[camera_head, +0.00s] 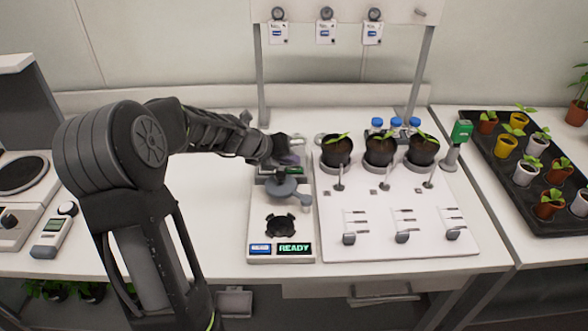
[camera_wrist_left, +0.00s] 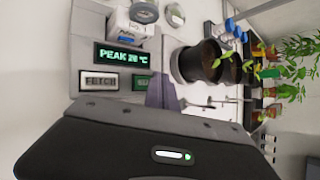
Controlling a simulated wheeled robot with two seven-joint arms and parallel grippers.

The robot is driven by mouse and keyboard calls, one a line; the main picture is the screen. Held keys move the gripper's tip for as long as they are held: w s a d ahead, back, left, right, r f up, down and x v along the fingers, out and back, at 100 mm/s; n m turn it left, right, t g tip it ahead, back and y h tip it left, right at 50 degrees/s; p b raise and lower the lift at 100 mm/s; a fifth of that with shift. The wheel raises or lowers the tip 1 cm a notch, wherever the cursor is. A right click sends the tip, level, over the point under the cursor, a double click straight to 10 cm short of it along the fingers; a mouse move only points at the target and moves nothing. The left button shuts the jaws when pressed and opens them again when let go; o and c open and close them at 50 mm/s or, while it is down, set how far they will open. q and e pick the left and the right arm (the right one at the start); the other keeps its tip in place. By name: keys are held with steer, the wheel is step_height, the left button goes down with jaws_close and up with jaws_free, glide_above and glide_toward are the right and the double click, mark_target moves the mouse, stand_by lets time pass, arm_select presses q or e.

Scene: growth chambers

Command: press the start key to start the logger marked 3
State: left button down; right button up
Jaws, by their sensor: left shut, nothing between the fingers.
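My left gripper (camera_head: 285,162) is shut and empty, low over the back of a white panel at the table's middle. Its purple-grey fingertips (camera_wrist_left: 162,92) are just right of a small green key (camera_wrist_left: 143,83) whose lettering I cannot read; whether they touch it is unclear. A grey key marked FETCH (camera_wrist_left: 98,80) lies left of it, below a display reading PEAK 28 °C (camera_wrist_left: 121,56). A white tagged block (camera_wrist_left: 130,24) stands behind the display; its number is too small to be sure of. Three tagged loggers (camera_head: 326,30) hang on the rear rail, numbers unreadable. My right gripper is out of view.
The white panel's front has a black holder (camera_head: 280,224) and a green READY display (camera_head: 294,248). Right of it is a white board (camera_head: 375,245) with levers and three potted seedlings (camera_head: 380,151). A tray of small pots (camera_head: 495,150) stands farther right.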

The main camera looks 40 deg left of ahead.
arm_select(q)
steer(key=shift+f, duration=0.35)
